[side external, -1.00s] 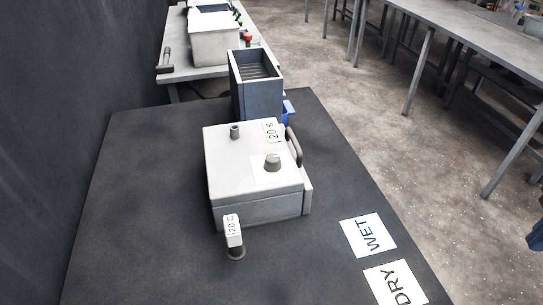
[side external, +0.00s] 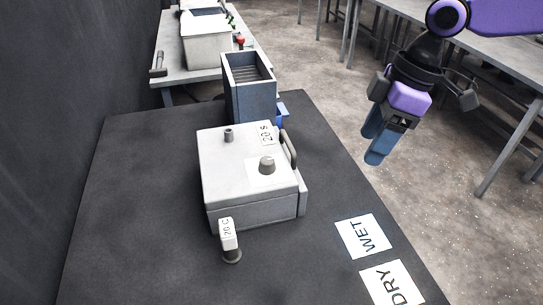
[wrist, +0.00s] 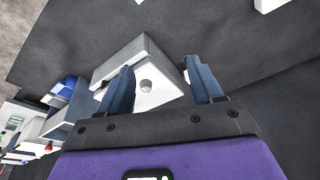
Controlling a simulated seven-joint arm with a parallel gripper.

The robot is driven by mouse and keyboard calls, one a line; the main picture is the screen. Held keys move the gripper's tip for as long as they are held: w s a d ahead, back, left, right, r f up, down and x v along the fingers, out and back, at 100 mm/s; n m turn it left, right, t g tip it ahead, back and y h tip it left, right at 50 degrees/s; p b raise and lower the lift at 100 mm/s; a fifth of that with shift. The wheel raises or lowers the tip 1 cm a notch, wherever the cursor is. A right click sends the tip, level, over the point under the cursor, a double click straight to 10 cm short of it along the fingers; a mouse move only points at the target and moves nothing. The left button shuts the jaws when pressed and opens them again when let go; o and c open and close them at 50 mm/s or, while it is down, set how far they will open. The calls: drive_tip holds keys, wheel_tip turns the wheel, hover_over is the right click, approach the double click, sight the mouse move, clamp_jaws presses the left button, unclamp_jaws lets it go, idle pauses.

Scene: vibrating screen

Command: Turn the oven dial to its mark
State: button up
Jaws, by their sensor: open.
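The oven (side external: 238,158) is a pale grey box on the dark table. Its grey dial (side external: 267,166) stands on a white plate on top, near a "20 S" label (side external: 265,135). The mark on the dial is too small to make out. My gripper (side external: 371,148) hangs in the air at the upper right, beyond the table's right edge, well apart from the dial. In the wrist view my gripper (wrist: 160,78) has its blue fingers spread with nothing held. The dial (wrist: 146,86) shows between the fingers, and the left finger hides part of the oven (wrist: 122,62).
A dark handle (side external: 289,148) is on the oven's right side, and a short post (side external: 228,134) is on its top. A "20 C" tag stand (side external: 229,237) is in front. A blue-grey bin (side external: 250,95) stands behind. WET (side external: 363,236) and DRY (side external: 392,284) cards lie at right. The table's left side is clear.

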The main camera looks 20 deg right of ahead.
drive_tip(key=y, duration=0.1)
approach(268, 160)
drive_tip(key=shift+t, duration=0.5)
drive_tip(key=x, duration=0.9)
drive_tip(key=shift+s+f, duration=0.1)
drive_tip(key=shift+s, duration=0.3)
drive_tip(key=c, duration=1)
